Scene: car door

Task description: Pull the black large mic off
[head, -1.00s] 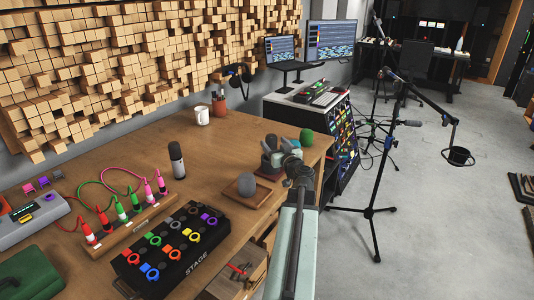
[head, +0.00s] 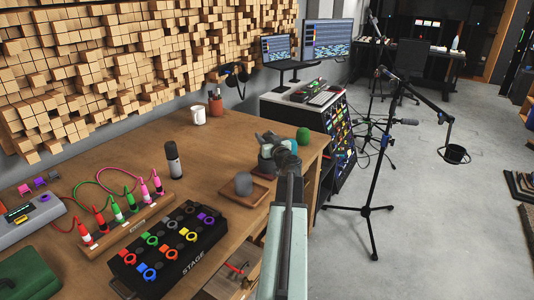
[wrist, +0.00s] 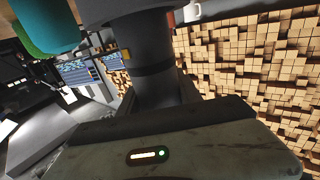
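A short dark grey rounded mic head (head: 243,184) sits on a small wooden tray, just left of my gripper. My gripper (head: 268,146) is over the table's right end, with a green rounded foam piece (head: 303,136) close by to the right. The arm partly hides what lies beneath it. The wrist view shows a dark upright cylinder close up; I cannot tell what it is. The fingertips and any gap between them are not clear.
A stage pedal board (head: 172,248), a row of coloured plugs (head: 120,218) and a white mug (head: 198,115) stand on the table (head: 212,160). A black mic stand (head: 378,160) and an equipment rack (head: 338,125) are to the right.

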